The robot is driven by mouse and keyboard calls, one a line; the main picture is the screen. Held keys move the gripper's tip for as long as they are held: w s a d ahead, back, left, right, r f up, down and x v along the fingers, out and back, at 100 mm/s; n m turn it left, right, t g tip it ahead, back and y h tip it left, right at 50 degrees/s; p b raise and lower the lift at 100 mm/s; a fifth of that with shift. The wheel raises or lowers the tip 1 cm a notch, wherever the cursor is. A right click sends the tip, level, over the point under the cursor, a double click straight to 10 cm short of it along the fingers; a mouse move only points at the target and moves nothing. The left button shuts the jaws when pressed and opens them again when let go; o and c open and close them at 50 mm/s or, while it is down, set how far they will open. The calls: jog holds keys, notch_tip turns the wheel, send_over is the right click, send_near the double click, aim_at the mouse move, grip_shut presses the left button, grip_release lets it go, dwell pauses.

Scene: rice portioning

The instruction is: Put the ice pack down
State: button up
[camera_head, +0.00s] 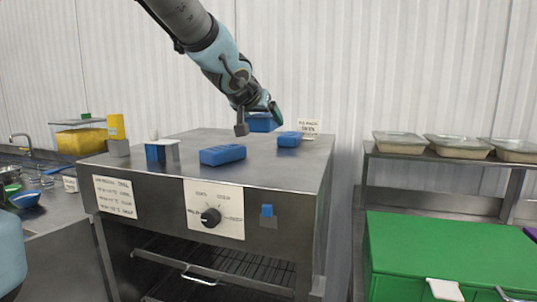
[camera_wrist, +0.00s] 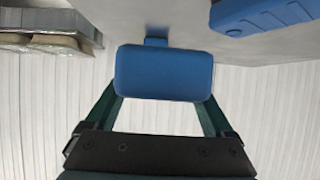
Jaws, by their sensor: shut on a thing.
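My gripper (camera_head: 262,108) is above the back of the steel cabinet top (camera_head: 190,141) in the head view. It is shut on a blue ice pack (camera_head: 262,123), which is partly hidden behind the gripper. In the wrist view the held ice pack (camera_wrist: 165,73) sits between the two green fingers of my gripper (camera_wrist: 163,95). A second blue ice pack (camera_head: 223,154) lies near the front edge of the top. A third ice pack (camera_head: 290,139) lies near the right edge. I cannot tell whether the held pack touches the surface.
A small sign (camera_head: 308,126) stands at the back right of the top. Covered trays (camera_head: 458,147) rest on a right shelf above a green chest (camera_head: 450,250).

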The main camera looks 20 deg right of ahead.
aim_at(264, 165)
jog(key=shift+f+b, duration=4.05)
jog(key=shift+f, duration=0.5)
jog(key=shift+f, duration=0.15)
jog(key=o, duration=1.5)
jog(key=shift+c, duration=0.2)
jog(key=shift+r, duration=0.25)
jog(key=v, duration=1.2)
jog(key=shift+f+b, duration=0.1)
jog(key=shift+b, duration=0.25)
